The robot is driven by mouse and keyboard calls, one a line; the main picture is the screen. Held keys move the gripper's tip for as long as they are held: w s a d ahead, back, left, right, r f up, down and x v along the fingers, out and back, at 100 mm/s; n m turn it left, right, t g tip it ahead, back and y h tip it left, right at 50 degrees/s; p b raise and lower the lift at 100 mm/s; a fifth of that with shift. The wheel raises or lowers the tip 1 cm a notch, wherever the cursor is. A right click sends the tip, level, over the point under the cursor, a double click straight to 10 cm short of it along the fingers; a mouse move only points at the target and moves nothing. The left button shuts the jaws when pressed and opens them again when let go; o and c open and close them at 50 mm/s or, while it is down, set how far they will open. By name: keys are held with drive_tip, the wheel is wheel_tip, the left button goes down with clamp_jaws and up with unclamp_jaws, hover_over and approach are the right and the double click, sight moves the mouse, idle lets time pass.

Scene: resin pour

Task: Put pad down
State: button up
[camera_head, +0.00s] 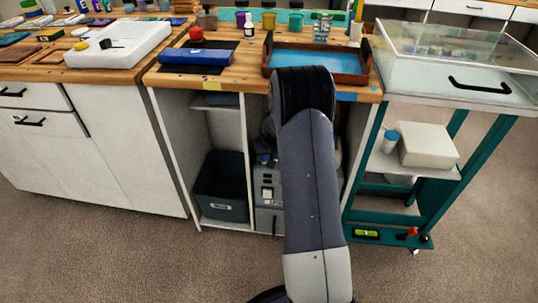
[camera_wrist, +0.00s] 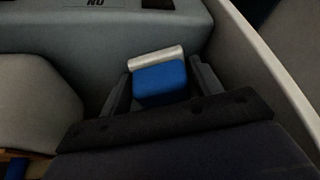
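In the wrist view, a blue pad (camera_wrist: 160,84) with a pale grey rounded strip (camera_wrist: 156,57) along its far edge sits between the two fingers of my gripper (camera_wrist: 161,72). The fingers flank the pad closely on both sides and appear shut on it. A grey box-like body (camera_wrist: 130,25) with partly visible lettering lies just beyond the pad. I cannot tell whether the pad touches it. In the head view, my arm reaches down into the open cabinet below the workbench, and its own links hide the gripper and the pad.
A pale panel (camera_wrist: 265,60) runs close along the right in the wrist view. In the head view, a dark bin (camera_head: 221,187) and a grey case (camera_head: 268,192) stand in the cabinet. A teal-framed cart (camera_head: 440,190) stands right. A wooden tray (camera_head: 344,79) rests on the bench.

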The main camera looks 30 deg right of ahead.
drive_tip(key=o, duration=0.3)
drive_tip(key=shift+r, duration=0.3)
drive_tip(key=p+v, duration=0.2)
drive_tip(key=v, duration=0.3)
drive_tip(key=s+a, duration=0.2)
drive_tip(key=s, duration=0.9)
drive_tip(key=shift+s+a+f, duration=0.15)
drive_tip(key=shift+s+a, duration=0.05)
drive_tip(key=shift+s, duration=0.2)
drive_tip(key=shift+w, duration=0.1)
